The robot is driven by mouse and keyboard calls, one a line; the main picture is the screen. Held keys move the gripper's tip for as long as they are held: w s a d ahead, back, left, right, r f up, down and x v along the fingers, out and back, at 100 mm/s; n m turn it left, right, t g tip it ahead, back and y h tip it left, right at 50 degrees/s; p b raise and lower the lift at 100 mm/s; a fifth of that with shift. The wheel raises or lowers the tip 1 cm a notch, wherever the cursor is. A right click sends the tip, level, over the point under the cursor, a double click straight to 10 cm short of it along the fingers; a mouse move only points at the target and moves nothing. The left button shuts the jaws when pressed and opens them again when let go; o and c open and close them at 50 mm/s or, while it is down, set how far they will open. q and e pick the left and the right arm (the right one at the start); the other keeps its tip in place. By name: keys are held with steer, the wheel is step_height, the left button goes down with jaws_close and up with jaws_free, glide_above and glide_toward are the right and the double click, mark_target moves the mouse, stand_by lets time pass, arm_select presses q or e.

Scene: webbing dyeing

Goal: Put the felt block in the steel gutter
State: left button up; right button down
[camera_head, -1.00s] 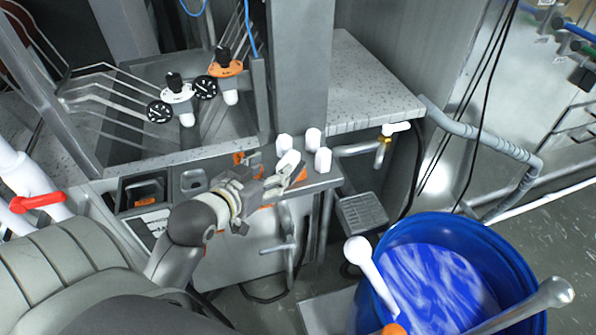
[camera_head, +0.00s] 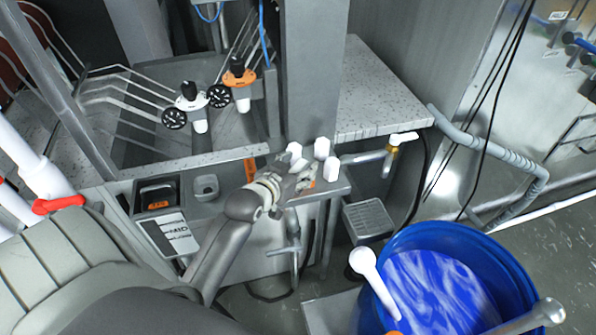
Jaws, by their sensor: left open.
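White blocks stand near the right end of a grey steel ledge: one at the back left (camera_head: 295,151), one at the back right (camera_head: 321,147) and one at the front right (camera_head: 331,171). I cannot tell which is the felt block. My left gripper (camera_head: 301,179) is open at these blocks, just in front of and left of them. Its fingers overlap the ledge in the picture, so contact is unclear. The steel ledge (camera_head: 226,199) runs along the front of the machine; I cannot tell whether it is the steel gutter. My right gripper is out of view.
A blue barrel (camera_head: 508,262) of blue liquid stands at the lower right, with a white-handled tool (camera_head: 366,266) over its rim. A dark bin (camera_head: 158,194) and small tray (camera_head: 206,187) sit left on the ledge. A pipe and brass tap (camera_head: 391,153) are right of the blocks.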

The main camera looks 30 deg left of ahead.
arm_select(q)
steer(key=shift+w, duration=0.15)
steer(key=shift+c, duration=0.8)
steer(key=c, duration=1.1)
steer(key=shift+o, duration=0.2)
